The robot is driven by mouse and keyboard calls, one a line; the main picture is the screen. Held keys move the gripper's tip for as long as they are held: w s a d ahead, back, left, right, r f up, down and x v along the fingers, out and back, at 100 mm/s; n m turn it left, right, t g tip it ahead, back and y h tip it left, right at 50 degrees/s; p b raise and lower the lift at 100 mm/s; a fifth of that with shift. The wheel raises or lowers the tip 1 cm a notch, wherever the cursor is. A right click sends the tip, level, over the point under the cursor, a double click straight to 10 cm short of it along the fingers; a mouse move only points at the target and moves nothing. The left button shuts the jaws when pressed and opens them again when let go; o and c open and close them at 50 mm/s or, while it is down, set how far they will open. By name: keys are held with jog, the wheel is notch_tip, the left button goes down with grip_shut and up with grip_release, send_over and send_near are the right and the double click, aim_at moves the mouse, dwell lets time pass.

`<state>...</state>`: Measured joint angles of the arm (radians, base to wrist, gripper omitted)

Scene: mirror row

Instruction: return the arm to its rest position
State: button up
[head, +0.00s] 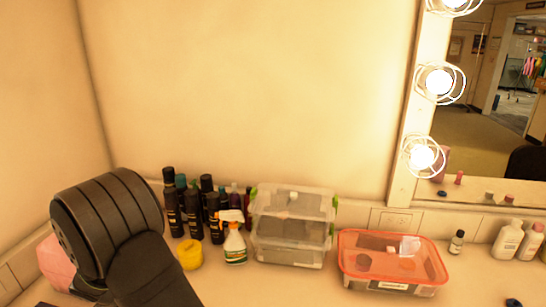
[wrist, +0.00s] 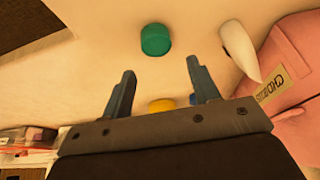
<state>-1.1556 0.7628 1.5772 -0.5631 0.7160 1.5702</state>
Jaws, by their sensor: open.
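My gripper (wrist: 160,88) shows in the wrist view with its two blue-grey fingers well apart. It is open, and nothing is held between the fingers. A green round thing (wrist: 156,40) lies on the pale surface beyond the fingertips, apart from them. A yellow thing (wrist: 162,104) shows low between the fingers, partly hidden by the gripper body. In the head view my dark arm fills the lower left, and the gripper itself is out of sight there.
Several dark bottles (head: 193,217), a yellow round item (head: 189,254), a spray bottle (head: 234,244), clear bins (head: 291,228) and an orange-rimmed container (head: 392,264) stand along the wall. A pink bag (wrist: 290,85) and a white pointed object (wrist: 240,50) are at the wrist view's right.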

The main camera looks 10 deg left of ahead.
jog(key=w+d+r, duration=0.5)
jog(key=d+r, duration=0.2)
jog(key=d, duration=0.4)
notch_tip(320, 180, up, 18)
jog(key=w+d+m+h, duration=0.1)
jog(key=w+d+m, duration=0.1)
jog(key=w+d, duration=0.6)
jog(key=shift+w, duration=0.5)
jog(key=o, duration=1)
jog(key=a+n+y, duration=0.3)
jog(key=a+n, duration=1.6)
jog(key=n, duration=0.1)
jog(key=x, duration=0.9)
jog(key=shift+s+g, duration=0.3)
jog(key=shift+a, duration=0.15)
